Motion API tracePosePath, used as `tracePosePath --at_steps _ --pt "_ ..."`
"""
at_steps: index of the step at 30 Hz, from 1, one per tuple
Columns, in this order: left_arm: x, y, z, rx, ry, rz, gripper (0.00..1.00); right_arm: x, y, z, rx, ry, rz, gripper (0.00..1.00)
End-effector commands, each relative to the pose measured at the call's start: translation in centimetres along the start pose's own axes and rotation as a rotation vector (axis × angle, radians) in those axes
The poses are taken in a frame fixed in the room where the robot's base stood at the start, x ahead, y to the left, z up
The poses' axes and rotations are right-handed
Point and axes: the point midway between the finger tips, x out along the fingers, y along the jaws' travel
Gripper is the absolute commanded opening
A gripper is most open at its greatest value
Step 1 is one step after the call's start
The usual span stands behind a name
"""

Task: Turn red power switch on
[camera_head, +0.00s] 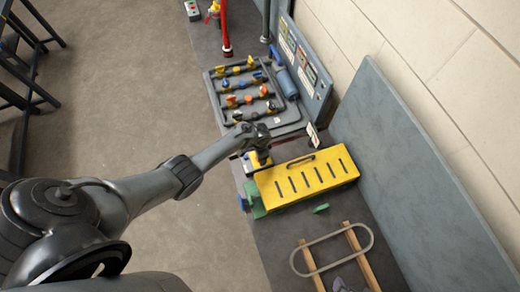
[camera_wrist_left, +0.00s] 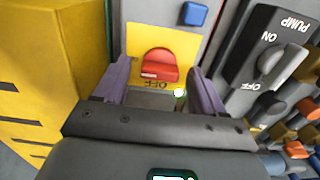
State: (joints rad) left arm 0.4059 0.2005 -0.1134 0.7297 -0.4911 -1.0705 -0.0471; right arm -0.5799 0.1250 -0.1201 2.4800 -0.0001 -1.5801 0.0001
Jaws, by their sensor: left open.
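The red power switch (camera_wrist_left: 160,64) is a rounded red knob on a yellow plate (camera_wrist_left: 136,36) in the left wrist view. The word OFF shows upside down on the plate, just below the knob. My left gripper (camera_wrist_left: 158,82) is open, with one purple finger on each side of the knob. I cannot tell whether either finger touches it. In the head view my left gripper (camera_head: 262,154) is over the panel beside the yellow motor cover, and it hides the switch there. My right gripper is not in view.
A slotted yellow cover (camera_head: 305,180) stands close beside the gripper. A grey PUMP switch (camera_wrist_left: 270,62) and a blue button (camera_wrist_left: 194,14) are near the plate. A rack of coloured valves (camera_head: 250,92) lies beyond. A grey board (camera_head: 400,150) stands along the wall.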

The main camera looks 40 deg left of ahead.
Motion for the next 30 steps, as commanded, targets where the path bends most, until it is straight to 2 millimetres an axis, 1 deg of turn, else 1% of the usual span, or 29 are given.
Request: tracePosePath --at_steps 5,8,12,21,25,30 --pt "-0.4 0.0 -0.1 0.000 0.001 0.000 0.70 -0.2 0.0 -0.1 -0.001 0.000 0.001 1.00" --pt "-1.2 0.0 -0.1 0.000 0.003 0.000 0.70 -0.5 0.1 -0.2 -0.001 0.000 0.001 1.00" --pt "-3.3 0.0 0.0 0.000 0.002 -0.002 0.70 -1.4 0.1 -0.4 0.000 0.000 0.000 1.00" --pt "-8.3 0.0 -0.1 0.000 0.003 -0.001 0.70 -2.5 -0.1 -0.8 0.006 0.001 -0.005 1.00" --pt "-9.7 0.1 -0.1 0.001 0.002 0.001 0.70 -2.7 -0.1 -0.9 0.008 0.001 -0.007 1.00" --pt "-10.7 0.0 0.0 0.000 0.000 0.000 0.70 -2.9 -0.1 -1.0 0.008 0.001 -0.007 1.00"
